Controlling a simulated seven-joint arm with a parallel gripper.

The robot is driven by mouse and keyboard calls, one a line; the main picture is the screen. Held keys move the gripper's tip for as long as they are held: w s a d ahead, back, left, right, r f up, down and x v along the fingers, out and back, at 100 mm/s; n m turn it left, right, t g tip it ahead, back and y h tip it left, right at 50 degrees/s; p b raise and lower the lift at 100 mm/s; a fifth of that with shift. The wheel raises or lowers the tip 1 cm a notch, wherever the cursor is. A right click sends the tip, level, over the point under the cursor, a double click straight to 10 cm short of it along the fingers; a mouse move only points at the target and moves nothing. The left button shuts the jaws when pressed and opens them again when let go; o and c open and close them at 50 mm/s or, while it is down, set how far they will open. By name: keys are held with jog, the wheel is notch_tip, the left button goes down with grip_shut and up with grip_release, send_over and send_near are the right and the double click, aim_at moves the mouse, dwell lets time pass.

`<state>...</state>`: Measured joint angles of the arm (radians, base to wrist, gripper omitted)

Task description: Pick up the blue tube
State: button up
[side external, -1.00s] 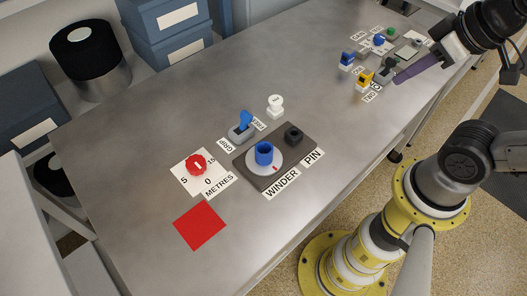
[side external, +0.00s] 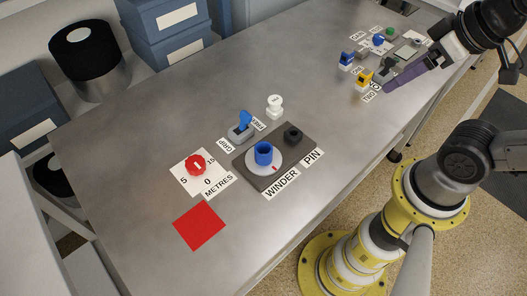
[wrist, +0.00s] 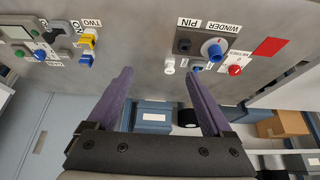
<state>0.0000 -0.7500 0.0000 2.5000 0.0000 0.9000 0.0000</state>
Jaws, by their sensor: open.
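The blue tube (side external: 263,153) stands upright on the white disc of the winder (side external: 245,168), near the middle of the table in the side view. It also shows in the wrist view (wrist: 214,50), to the right of my fingers. My gripper (side external: 388,88) is at the upper right, well away from the tube and nearer the yellow and blue switches. In the wrist view my gripper (wrist: 159,75) has its two purple fingers spread apart with nothing between them.
A black pin block (side external: 293,135), a blue-handled grip switch (side external: 242,127), a white knob (side external: 275,106) and a red dial (side external: 196,165) surround the winder. A red square (side external: 199,225) lies at the front left. Yellow (side external: 365,79) and blue (side external: 346,60) switches stand near my gripper. The table between is clear.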

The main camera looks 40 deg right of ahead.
jog(key=shift+o, duration=0.2)
jog(key=w+a+r+m, duration=0.1)
jog(key=w+r+m, duration=0.3)
jog(key=m, duration=0.6)
jog(key=m+g, duration=0.5)
jog(key=g, duration=0.1)
send_over(265, 150)
jog(key=s, duration=0.2)
notch_tip(265, 150, down, 14)
jog(key=f, duration=0.7)
jog(key=shift+w+a+f, duration=0.2)
jog(key=shift+a+f, duration=0.15)
jog(key=shift+a, duration=0.05)
jog(key=shift+w+a+f, duration=0.1)
jog(key=shift+w+f, duration=0.1)
jog(key=shift+f, duration=1.25)
jog(key=shift+w+f, duration=0.15)
jog(key=shift+f, duration=1.25)
